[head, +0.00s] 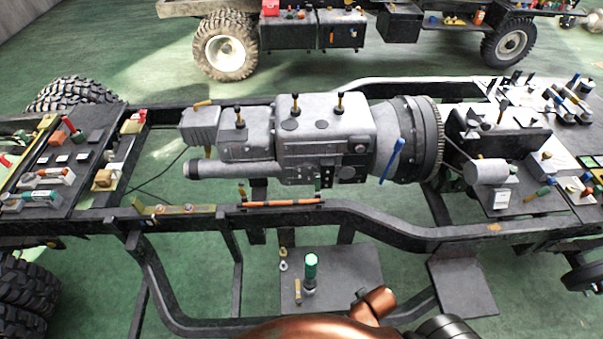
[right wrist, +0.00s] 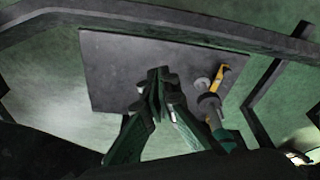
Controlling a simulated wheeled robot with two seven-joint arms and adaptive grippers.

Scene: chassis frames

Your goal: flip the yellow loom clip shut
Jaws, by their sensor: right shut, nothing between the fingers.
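An orange loom or hose (head: 282,203) lies along the near frame rail. A small yellowish upright piece (head: 242,191) stands at its left end; it may be the yellow loom clip, but it is too small to tell whether it is open or shut. In the right wrist view my right gripper (right wrist: 158,78) is shut and empty, its fingertips in front of a dark plate (right wrist: 110,75). No loom clip can be made out in that view. My left gripper is not in view.
The dark plate (head: 345,265) below the rail carries a green-topped cylinder (head: 311,266), a yellow piece (head: 297,291) and small rings. A large grey gearbox (head: 325,135) fills the frame's middle. A yellowish bracket (head: 162,210) sits on the near rail.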

